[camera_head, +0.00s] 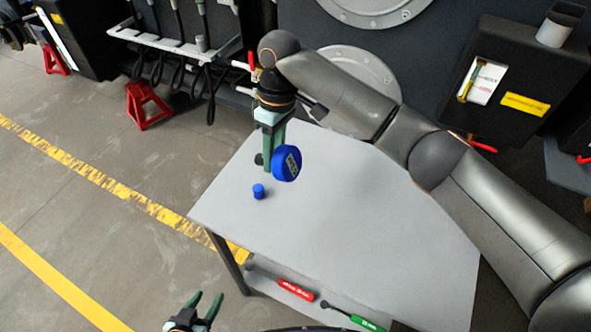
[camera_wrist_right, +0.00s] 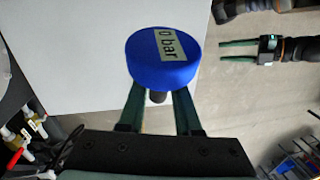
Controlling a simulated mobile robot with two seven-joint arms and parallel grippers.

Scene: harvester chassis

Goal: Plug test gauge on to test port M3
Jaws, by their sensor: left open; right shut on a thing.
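The test gauge (camera_head: 285,164) is a round blue disc with a pale label; in the right wrist view the gauge (camera_wrist_right: 150,62) reads "0 bar". My right gripper (camera_head: 268,166) is shut on its dark stem, above the table. The gripper's fingers (camera_wrist_right: 158,100) show on both sides of the stem. My left gripper (camera_head: 209,307) is open and empty at the bottom edge, off the table; it also shows in the right wrist view (camera_wrist_right: 222,50). I cannot pick out test port M3; fittings with red and yellow parts (camera_wrist_right: 30,135) show at the left of the wrist view.
A small blue cap (camera_head: 258,191) stands on the grey table (camera_head: 360,220). Red (camera_head: 296,290) and green (camera_head: 365,322) handled tools lie on the lower shelf. Hoses hang from a rack (camera_head: 170,42) on the machine behind. The table's middle and right are clear.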

